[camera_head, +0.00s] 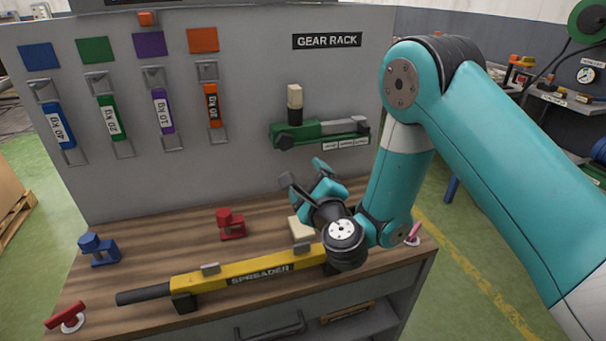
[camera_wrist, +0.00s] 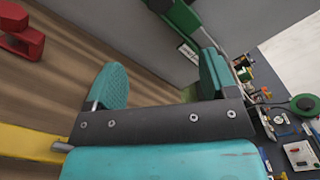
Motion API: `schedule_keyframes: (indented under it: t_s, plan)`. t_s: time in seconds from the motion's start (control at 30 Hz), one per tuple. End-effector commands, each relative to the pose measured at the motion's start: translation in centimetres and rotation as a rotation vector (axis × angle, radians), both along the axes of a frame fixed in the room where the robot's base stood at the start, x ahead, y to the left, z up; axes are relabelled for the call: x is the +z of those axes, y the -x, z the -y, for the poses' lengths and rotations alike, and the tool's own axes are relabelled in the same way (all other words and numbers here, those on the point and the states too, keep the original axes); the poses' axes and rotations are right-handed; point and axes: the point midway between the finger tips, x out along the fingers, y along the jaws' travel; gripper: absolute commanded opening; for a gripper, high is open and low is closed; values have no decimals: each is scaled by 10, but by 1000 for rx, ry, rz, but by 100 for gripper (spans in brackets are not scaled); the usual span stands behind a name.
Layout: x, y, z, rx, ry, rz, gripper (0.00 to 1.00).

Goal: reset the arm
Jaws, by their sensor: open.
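My gripper (camera_head: 306,184) is above the right part of the wooden bench (camera_head: 185,245), in front of the gear rack panel (camera_head: 240,150). In the wrist view its two teal fingers (camera_wrist: 160,85) stand wide apart with nothing between them. My teal arm reaches in from the right and bends down to the bench. My wrist is over the right end of the yellow spreader bar (camera_head: 250,270) and hides part of it. I cannot tell whether they touch.
A red clamp-like block (camera_head: 231,224) and a blue one (camera_head: 99,249) stand on the bench. A cream block (camera_head: 301,229) is just below my gripper. Coloured weight tags hang on the panel, beside a green tool (camera_head: 320,132). A red handle (camera_head: 67,317) is at the front left.

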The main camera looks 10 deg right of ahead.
Motion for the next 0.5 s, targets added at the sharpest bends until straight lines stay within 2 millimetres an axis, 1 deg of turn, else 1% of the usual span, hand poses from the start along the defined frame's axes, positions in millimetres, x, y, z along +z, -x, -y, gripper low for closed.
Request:
schedule_keyframes:
  t_s: [0.07, 0.13, 0.23, 0.3, 0.37, 0.4, 0.47, 0.5]
  plan:
    - [12, 1, -8, 47, 28, 18, 79]
    - [30, 4, -23, 134, 88, 48, 79]
    - [64, 18, -51, 327, 240, 110, 79]
    - [89, 37, -71, 487, 379, 175, 79]
    - [104, 57, -83, 617, 512, 223, 79]
    - [112, 71, -88, 700, 603, 253, 79]
    - [120, 93, -92, 821, 745, 293, 79]
    - [123, 109, -92, 897, 838, 314, 79]
